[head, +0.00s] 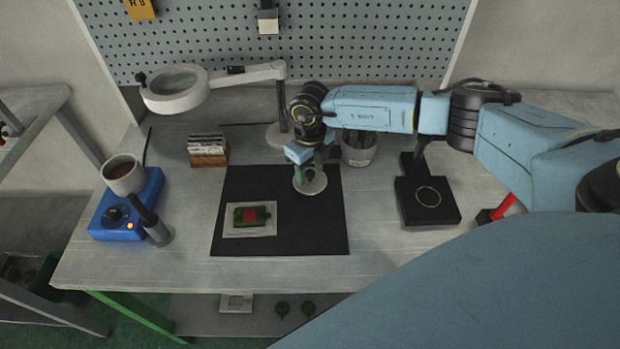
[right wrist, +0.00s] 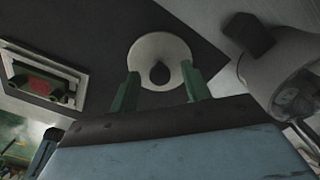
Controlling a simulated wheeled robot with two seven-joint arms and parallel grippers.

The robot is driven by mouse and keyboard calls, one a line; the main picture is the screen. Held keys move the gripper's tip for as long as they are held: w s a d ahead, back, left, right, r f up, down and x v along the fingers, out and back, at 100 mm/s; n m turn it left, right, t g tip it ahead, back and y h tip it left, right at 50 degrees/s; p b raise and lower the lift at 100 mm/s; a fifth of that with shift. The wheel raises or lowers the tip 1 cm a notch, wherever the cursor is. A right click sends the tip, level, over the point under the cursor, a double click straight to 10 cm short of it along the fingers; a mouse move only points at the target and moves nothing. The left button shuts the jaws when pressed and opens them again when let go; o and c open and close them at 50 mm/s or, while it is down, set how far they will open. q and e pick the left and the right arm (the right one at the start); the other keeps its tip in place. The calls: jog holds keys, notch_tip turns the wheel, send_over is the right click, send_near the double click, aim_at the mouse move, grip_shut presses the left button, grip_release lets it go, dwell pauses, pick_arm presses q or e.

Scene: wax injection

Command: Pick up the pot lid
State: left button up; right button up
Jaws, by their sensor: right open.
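The pot lid (head: 314,188) is a pale round disc lying on the black mat (head: 325,225), near its upper right part. In the right wrist view, the lid (right wrist: 160,44) shows a dark round knob (right wrist: 160,73) at its middle. My right gripper (head: 309,174) is above the lid, pointing down. Its two green fingers are apart, one on each side of the knob in the right wrist view, with a gap visible around it. The gripper holds nothing. In the head view the fingers partly hide the lid. My left gripper is not in view.
A wax pot (head: 124,176) sits on a blue heater unit (head: 135,215) at left. A pale plate (head: 250,228) with a green and red mold lies on the mat. A magnifier lamp (head: 277,136), a grey bucket (head: 358,152) and a black stand (head: 427,208) stand nearby.

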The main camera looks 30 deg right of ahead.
jog(key=shift+c, duration=0.5)
grip_shut()
jog(key=shift+r, duration=0.15)
